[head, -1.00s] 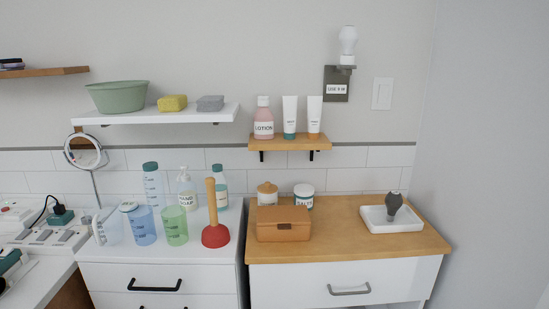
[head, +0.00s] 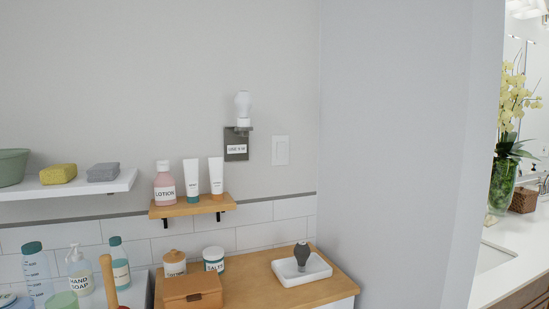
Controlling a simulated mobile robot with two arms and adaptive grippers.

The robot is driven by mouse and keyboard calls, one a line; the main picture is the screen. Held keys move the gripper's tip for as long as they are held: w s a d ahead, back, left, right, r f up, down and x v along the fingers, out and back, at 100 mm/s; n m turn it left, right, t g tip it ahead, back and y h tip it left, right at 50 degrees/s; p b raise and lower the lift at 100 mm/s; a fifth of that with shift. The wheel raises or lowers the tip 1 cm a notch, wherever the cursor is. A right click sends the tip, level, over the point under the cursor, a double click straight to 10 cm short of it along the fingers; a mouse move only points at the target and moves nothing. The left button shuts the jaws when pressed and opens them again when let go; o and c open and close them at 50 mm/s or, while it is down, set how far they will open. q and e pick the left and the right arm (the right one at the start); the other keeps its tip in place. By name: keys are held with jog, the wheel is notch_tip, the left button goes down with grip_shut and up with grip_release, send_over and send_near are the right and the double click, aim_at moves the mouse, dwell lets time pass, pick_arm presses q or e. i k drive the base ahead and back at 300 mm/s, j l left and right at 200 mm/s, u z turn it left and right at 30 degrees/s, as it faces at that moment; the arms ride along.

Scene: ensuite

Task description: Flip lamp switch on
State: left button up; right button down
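A white bulb lamp (head: 242,108) stands upright in a holder on a dark grey wall plate (head: 236,145) that carries a white label. A white wall switch (head: 280,151) is mounted just right of that plate. It looks like a flat rocker; whether it is on or off I cannot tell. The bulb looks white, and I cannot tell if it is lit. Neither of my grippers shows in the head view.
Below is a wooden counter (head: 254,280) with a white tray (head: 301,270) holding a dark bulb-shaped object (head: 302,256), and a brown box (head: 191,292). A small wooden shelf (head: 189,207) holds a lotion bottle and tubes. A grey wall (head: 405,150) stands right of the switch.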

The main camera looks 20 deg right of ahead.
aim_at(280, 146)
jog(key=i+l, duration=0.7)
jog(key=l, duration=0.25)
